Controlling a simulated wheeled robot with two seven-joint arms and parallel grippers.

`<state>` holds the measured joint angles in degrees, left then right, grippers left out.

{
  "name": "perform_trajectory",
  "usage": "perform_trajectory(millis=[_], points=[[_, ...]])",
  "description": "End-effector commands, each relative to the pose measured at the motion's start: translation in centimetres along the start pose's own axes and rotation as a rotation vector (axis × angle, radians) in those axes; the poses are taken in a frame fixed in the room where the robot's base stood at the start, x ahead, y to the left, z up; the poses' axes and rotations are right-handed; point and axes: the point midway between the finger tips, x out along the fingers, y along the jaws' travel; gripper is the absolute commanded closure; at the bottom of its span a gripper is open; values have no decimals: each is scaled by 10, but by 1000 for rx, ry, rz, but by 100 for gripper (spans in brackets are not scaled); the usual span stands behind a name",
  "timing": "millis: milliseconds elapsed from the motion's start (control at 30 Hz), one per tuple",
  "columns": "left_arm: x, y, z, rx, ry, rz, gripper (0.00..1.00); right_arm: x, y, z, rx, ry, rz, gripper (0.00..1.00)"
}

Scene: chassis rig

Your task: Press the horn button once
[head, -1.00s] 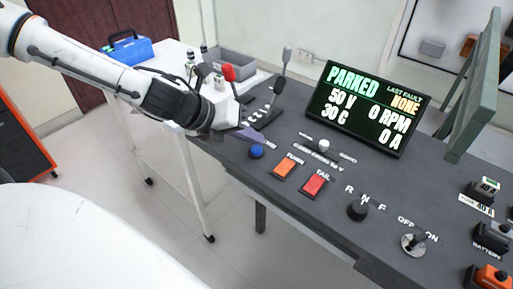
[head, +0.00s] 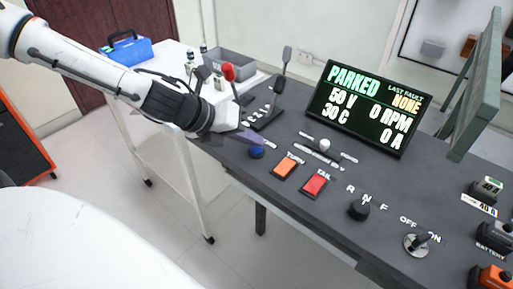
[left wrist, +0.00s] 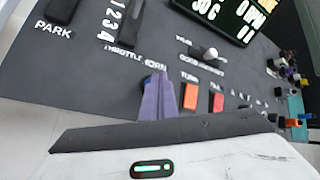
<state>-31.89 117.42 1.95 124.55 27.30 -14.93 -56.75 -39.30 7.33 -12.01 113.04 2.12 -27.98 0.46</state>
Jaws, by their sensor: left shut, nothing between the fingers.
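The horn button is a round blue knob (head: 256,152) on the dark console (head: 225,155), near its front edge. My left gripper (head: 258,141) has purple fingers, shut and empty. In the head view its tips are right at the far side of the blue button, and I cannot tell whether they touch it. In the left wrist view the shut fingers (left wrist: 160,95) point at the horn label, and they cover most of the button. My right gripper is in no view.
An orange turn switch (head: 286,167) and a red tail switch (head: 314,185) sit right of the button. Levers (head: 279,85) stand behind the gripper. The display (head: 365,108) reads PARKED, with last fault NONE. A white trolley (head: 150,110) stands left.

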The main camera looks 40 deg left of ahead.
Motion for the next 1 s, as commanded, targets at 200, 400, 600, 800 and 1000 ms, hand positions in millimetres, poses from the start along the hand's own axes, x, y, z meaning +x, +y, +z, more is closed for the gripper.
perform_trajectory(millis=[200, 400, 600, 800, 1000], points=[[2, 2, -1, 1, 0, 0, 100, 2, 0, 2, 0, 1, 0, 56], [4, 3, -3, 0, 0, 0, 100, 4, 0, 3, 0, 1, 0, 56], [5, 4, -4, 0, 0, 0, 100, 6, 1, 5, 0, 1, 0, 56], [6, 4, -4, -1, 1, 0, 100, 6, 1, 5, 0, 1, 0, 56], [5, 4, -4, -1, 1, 1, 100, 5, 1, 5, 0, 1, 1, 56]])
